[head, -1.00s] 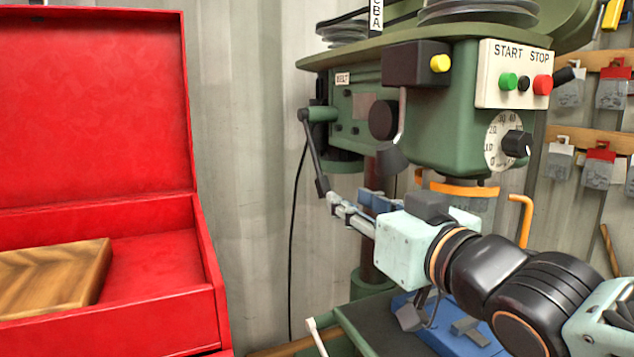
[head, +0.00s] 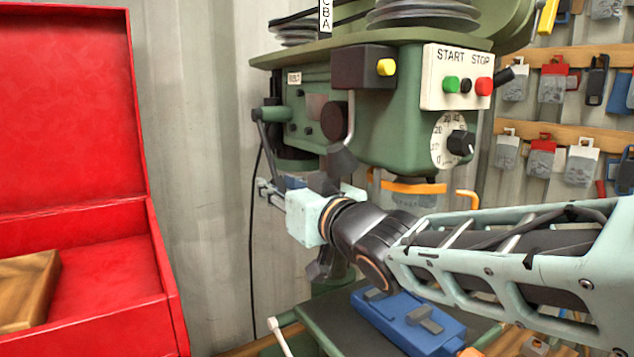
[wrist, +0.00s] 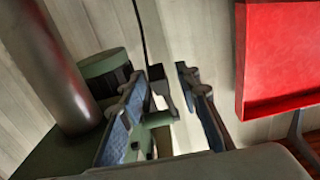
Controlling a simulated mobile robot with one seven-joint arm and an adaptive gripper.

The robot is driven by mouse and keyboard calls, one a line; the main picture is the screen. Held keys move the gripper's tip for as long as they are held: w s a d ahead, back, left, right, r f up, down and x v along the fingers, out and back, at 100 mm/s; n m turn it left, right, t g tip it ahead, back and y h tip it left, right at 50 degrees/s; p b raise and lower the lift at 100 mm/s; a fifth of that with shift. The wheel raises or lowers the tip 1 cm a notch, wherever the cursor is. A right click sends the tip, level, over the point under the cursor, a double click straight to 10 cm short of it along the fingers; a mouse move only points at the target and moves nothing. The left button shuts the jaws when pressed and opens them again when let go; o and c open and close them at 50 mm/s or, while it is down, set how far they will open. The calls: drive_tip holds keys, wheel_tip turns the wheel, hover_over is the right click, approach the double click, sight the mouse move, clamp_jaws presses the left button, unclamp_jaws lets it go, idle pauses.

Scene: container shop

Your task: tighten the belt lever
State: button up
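The belt lever (head: 263,140) is a thin dark arm hanging from a green hub at the left of the green drill press, below the belt cover. Its lower end is partly hidden behind my gripper in the head view. My gripper (head: 268,190) reaches in from the right at that lower end. In the wrist view my gripper (wrist: 168,112) has its two blue-padded fingers apart. The dark lever end (wrist: 160,90) and a green part appear between them, closer to the left finger. A gap shows on the right side. I cannot tell whether either finger touches the lever.
The drill press column (wrist: 50,65) and a green cylinder (wrist: 103,70) are close to the left finger. A red open box (head: 75,225) stands at the left. A blue vise (head: 405,322) is on the press table below my arm. A cable hangs along the wall.

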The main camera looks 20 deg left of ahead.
drive_tip(key=shift+w+a, duration=0.15)
drive_tip(key=shift+a, duration=0.05)
clamp_jaws()
idle(0.4)
